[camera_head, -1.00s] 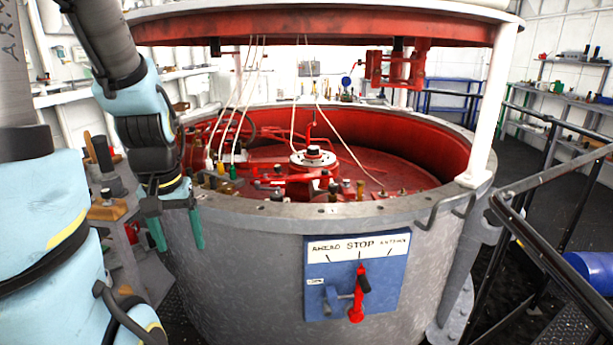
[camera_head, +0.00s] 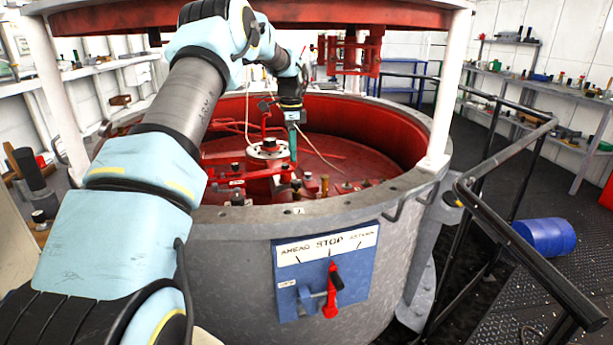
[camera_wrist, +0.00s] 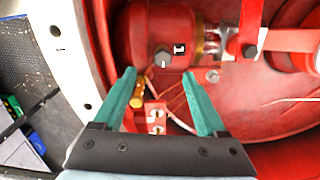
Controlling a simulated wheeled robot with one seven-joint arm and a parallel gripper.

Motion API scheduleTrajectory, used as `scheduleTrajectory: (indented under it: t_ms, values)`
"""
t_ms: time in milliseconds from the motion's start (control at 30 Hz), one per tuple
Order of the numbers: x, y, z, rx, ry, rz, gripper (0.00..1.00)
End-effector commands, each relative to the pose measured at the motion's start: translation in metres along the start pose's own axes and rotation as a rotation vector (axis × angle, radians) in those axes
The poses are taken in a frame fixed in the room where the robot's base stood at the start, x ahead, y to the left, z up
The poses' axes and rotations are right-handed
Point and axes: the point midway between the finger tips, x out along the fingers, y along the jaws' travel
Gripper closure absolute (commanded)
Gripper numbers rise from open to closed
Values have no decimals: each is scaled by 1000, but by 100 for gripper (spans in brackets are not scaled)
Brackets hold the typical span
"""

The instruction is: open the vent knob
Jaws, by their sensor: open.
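In the wrist view a small dark grey knob (camera_wrist: 162,57) with a pale line on it sits on a red rounded housing, beside a small black-and-white label (camera_wrist: 179,47). I take it to be the vent knob. My gripper (camera_wrist: 159,74) is open, and its two teal fingers point at the housing with the knob beyond the tips and between them. Nothing is between the fingers. In the head view my gripper (camera_head: 292,143) reaches down inside the round drum (camera_head: 330,215), above its red machinery. I cannot make out the knob there.
A brass fitting (camera_wrist: 137,94) is close to the left finger in the wrist view. The drum's pale rim (camera_wrist: 65,55) is at left. A red canopy (camera_head: 400,20) on white posts (camera_head: 447,90) is overhead. A black railing (camera_head: 520,250) stands at right.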

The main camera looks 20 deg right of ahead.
Motion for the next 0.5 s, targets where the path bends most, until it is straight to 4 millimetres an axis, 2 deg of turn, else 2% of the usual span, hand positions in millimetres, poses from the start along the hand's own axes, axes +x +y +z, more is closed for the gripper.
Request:
scheduleTrajectory:
  t_ms: [167, 267, 500]
  values:
    - [4, -5, -7, 41, 0, 4, 26]
    - [13, -5, -6, 42, 0, 5, 26]
    - [56, -4, -6, 41, -1, 6, 26]
